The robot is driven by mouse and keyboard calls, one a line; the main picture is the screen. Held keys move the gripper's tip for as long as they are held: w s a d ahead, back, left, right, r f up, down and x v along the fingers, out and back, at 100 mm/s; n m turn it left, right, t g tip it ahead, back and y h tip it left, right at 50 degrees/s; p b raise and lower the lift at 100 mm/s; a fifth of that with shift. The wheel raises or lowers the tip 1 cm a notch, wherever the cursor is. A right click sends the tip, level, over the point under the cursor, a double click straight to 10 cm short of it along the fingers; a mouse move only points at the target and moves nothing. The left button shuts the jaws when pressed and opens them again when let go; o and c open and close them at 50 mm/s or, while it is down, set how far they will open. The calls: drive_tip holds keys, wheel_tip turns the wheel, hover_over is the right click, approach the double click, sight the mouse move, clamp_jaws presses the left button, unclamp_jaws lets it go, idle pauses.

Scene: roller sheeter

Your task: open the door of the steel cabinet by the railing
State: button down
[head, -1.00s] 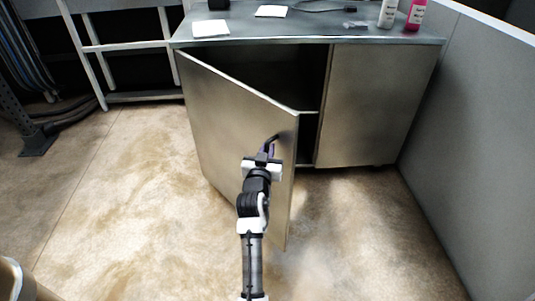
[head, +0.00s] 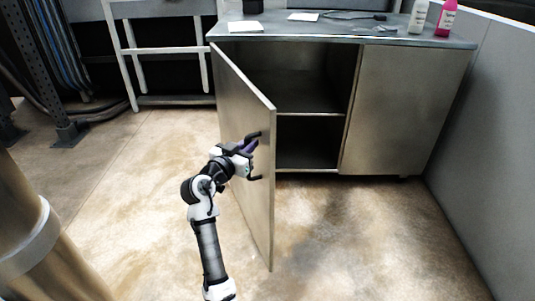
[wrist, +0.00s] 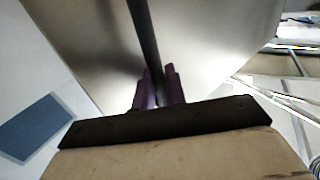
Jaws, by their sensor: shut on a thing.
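The steel cabinet (head: 405,110) stands at the back under a grey worktop. Its left door (head: 240,140) is swung well open toward me, hinged on the left, and the shelf inside shows. The right door is shut. My gripper (head: 254,150) is at the door's outer face near its free edge, at the dark bar handle (head: 256,177). In the wrist view the purple fingers (wrist: 158,88) stand on either side of the dark handle bar (wrist: 143,35) and are shut on it. The door face (wrist: 215,45) fills the background there.
A white railing (head: 165,50) stands left of the cabinet. A grey partition (head: 485,140) closes the right side. A tan cylinder (head: 35,235) is at the near left. The floor before the cabinet is clear.

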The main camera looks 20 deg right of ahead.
drive_tip(key=a+m+g+h+b, duration=0.2)
drive_tip(key=a+g+b, duration=0.1)
drive_tip(key=a, duration=1.1)
drive_tip(key=shift+w+a+m+b, duration=0.3)
drive_tip(key=shift+m+b, duration=0.1)
drive_tip(key=shift+b, duration=0.15)
drive_tip(key=shift+s+d+f, duration=0.1)
drive_tip(key=c, duration=1.6)
unclamp_jaws()
drive_tip(key=shift+o, duration=0.2)
drive_tip(key=v, duration=0.7)
drive_tip(key=shift+a, duration=0.4)
drive_tip(key=shift+s, duration=0.1)
